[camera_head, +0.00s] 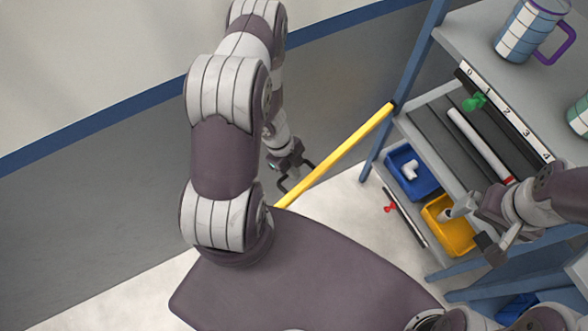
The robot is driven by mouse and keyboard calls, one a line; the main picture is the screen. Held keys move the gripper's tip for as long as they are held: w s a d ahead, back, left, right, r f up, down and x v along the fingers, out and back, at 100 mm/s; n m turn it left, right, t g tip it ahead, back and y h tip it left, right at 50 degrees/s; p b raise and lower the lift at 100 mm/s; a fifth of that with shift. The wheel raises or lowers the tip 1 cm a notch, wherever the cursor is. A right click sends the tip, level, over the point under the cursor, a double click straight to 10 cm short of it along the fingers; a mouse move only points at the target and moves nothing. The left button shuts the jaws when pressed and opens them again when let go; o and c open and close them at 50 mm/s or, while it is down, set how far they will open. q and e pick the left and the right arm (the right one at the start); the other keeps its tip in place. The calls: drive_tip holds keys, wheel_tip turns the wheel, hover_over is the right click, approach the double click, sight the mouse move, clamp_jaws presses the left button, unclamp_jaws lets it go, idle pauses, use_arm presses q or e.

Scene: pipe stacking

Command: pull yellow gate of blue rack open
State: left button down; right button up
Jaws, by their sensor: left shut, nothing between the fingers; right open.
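The yellow gate (340,152) is a long bar that meets a post of the blue rack (408,70) at its upper right end. It slants down and left from there, away from the shelves, and its lower end is hidden behind my arm and body. My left gripper (297,178) is shut and empty, close beside the bar on its left side; I cannot tell whether they touch. My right gripper (484,222) is open at the right, by the yellow bin (447,233) on the rack's lower shelf.
A blue bin (402,180) with a white pipe fitting stands beside the yellow bin. Above are a numbered shelf strip (500,108), a green clip (474,102) and a white pipe (478,143). A mug (524,33) stands on top. A wall is at the left.

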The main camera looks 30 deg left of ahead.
use_arm(q)
drive_tip(key=p+v, duration=0.2)
drive_tip(key=v, duration=0.5)
drive_tip(key=shift+a+r, duration=0.15)
drive_tip(key=shift+r, duration=0.05)
